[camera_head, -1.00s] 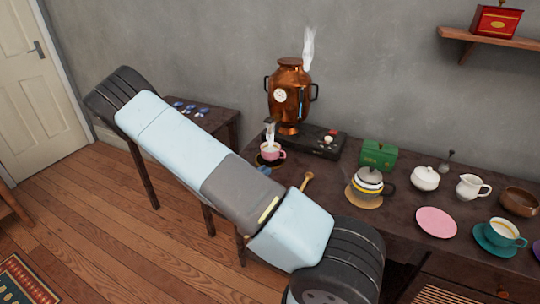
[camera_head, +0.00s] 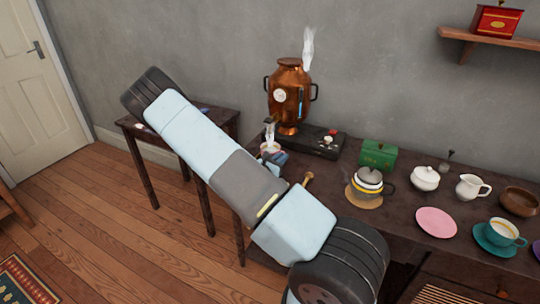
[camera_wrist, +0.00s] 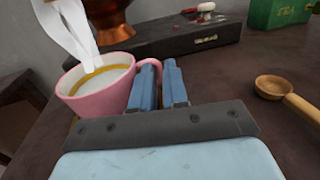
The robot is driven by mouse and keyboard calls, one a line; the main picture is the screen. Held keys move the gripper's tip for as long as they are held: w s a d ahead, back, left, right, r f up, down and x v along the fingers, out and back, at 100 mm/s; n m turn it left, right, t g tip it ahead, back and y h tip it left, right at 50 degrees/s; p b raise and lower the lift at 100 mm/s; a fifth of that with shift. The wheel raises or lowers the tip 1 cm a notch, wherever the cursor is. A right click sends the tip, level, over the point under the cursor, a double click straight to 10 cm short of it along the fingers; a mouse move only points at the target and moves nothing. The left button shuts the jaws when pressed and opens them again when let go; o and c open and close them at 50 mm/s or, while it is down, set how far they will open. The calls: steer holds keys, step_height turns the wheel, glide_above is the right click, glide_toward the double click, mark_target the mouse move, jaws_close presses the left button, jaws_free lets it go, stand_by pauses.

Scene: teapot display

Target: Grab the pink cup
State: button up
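The pink cup (camera_wrist: 100,96) stands at the left in the wrist view, with pale liquid inside and steam or a stream above it. Its handle points right, to my gripper (camera_wrist: 160,72). The two blue fingers are close together with a narrow gap, right beside the cup at its handle. The handle passes behind the left fingertip, so I cannot tell whether the fingers press on it. In the head view the gripper (camera_head: 276,158) covers most of the cup, and only its pale top (camera_head: 269,147) shows.
A wooden spoon (camera_wrist: 285,92) lies to the right in the wrist view.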

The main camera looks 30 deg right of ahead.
steer(key=shift+w+d, duration=0.2)
steer(key=shift+d, duration=0.3)
steer(key=shift+c, duration=0.2)
jaws_close()
steer(key=shift+r, duration=0.2)
